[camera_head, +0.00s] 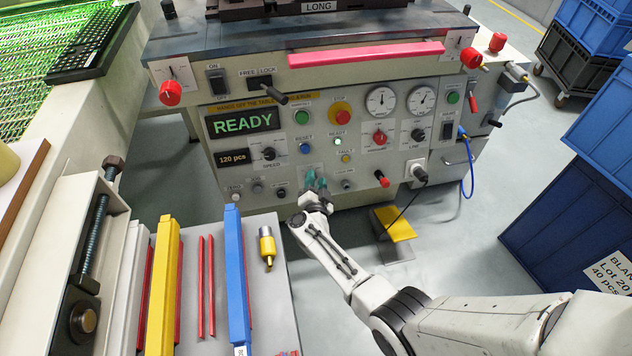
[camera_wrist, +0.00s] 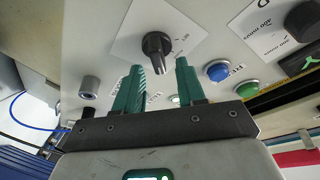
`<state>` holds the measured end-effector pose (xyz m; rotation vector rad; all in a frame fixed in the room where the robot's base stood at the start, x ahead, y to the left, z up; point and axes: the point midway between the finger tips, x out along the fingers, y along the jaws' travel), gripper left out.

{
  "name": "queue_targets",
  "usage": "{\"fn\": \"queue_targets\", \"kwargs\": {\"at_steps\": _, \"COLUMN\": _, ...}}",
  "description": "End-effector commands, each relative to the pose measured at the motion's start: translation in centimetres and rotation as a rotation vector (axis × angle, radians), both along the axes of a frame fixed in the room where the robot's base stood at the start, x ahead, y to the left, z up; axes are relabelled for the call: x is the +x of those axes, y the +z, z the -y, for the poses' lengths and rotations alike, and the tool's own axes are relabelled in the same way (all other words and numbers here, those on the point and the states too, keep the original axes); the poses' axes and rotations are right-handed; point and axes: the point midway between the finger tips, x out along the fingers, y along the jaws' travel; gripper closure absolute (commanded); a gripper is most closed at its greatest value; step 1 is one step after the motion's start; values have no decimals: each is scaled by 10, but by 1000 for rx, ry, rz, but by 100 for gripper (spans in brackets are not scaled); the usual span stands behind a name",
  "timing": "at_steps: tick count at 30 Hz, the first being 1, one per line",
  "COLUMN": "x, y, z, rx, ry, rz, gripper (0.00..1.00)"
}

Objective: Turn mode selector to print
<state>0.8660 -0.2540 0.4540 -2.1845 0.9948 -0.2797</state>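In the wrist view a black rotary knob (camera_wrist: 157,44) with a pointer sits on a white label plate (camera_wrist: 128,42) on the grey panel; it appears to be the mode selector. Its lettering is too small to read. My gripper (camera_wrist: 160,68) has two green fingers, open and apart, with the knob just beyond and between their tips. No contact is visible. In the head view my gripper (camera_head: 315,181) is at the lower middle of the machine front and hides the knob.
Close by are a blue button (camera_wrist: 218,70) and a green button (camera_wrist: 247,89). The panel also has a red-tipped lever (camera_head: 382,179), a yellow-ringed red stop button (camera_head: 340,113) and a lit READY display (camera_head: 243,123). A side table with coloured bars (camera_head: 236,280) stands left of my arm.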

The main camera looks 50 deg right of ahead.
Motion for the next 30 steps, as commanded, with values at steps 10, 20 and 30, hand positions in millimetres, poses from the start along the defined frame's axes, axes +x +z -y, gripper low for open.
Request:
{"fn": "queue_targets", "kwargs": {"at_steps": 10, "x": 0, "y": 27, "z": -1, "rx": 0, "ry": 1, "rz": 1, "gripper": 61}}
{"fn": "queue_targets", "kwargs": {"at_steps": 20, "x": -26, "y": 68, "z": -8, "rx": 1, "ry": 1, "rz": 0, "gripper": 61}}
{"fn": "queue_targets", "kwargs": {"at_steps": 30, "x": -72, "y": 106, "z": -21, "rx": 0, "ry": 1, "rz": -4, "gripper": 61}}
